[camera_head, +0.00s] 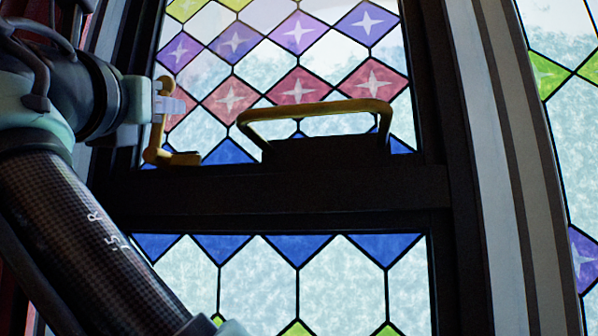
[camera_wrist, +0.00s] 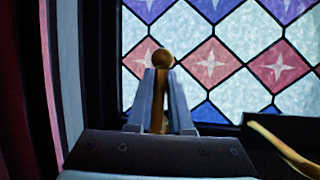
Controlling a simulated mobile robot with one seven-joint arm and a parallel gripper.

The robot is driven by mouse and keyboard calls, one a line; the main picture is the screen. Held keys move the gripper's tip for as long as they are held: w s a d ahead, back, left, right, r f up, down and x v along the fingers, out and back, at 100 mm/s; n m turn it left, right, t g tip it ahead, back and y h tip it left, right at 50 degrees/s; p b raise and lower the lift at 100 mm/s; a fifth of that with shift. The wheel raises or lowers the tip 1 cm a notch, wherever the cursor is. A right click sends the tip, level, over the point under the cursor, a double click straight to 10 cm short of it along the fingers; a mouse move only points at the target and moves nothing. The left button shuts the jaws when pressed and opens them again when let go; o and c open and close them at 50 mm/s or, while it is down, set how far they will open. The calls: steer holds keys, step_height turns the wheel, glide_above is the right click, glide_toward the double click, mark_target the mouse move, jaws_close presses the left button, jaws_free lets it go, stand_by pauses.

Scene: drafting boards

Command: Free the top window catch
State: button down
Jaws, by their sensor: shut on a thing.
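The window catch (camera_head: 155,136) is a small brass lever at the left of the dark window frame. Its arm stands upright beside the coloured glass, above a brass foot on the rail. My gripper (camera_head: 169,104) comes in from the left and is shut on the upright arm. In the wrist view, the two grey fingers of my gripper (camera_wrist: 163,90) close on both sides of the catch (camera_wrist: 163,59), whose round knob shows above the fingertips. The fingers hide part of the arm.
A brass bar handle (camera_head: 316,108) stands on the dark middle rail (camera_head: 290,200), right of the catch; part of it shows at lower right in the wrist view (camera_wrist: 285,153). Patterned glass (camera_head: 290,55) lies behind. A red curtain-like surface (camera_wrist: 22,100) is close on the left.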

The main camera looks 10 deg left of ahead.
steer(key=shift+a+f+n, duration=0.15)
steer(key=shift+f+n, duration=0.05)
steer(key=shift+n, duration=0.1)
steer(key=c, duration=1.2)
jaws_free()
steer(key=shift+o, duration=0.5)
steer(key=shift+s+r, duration=0.1)
steer(key=shift+r, duration=0.05)
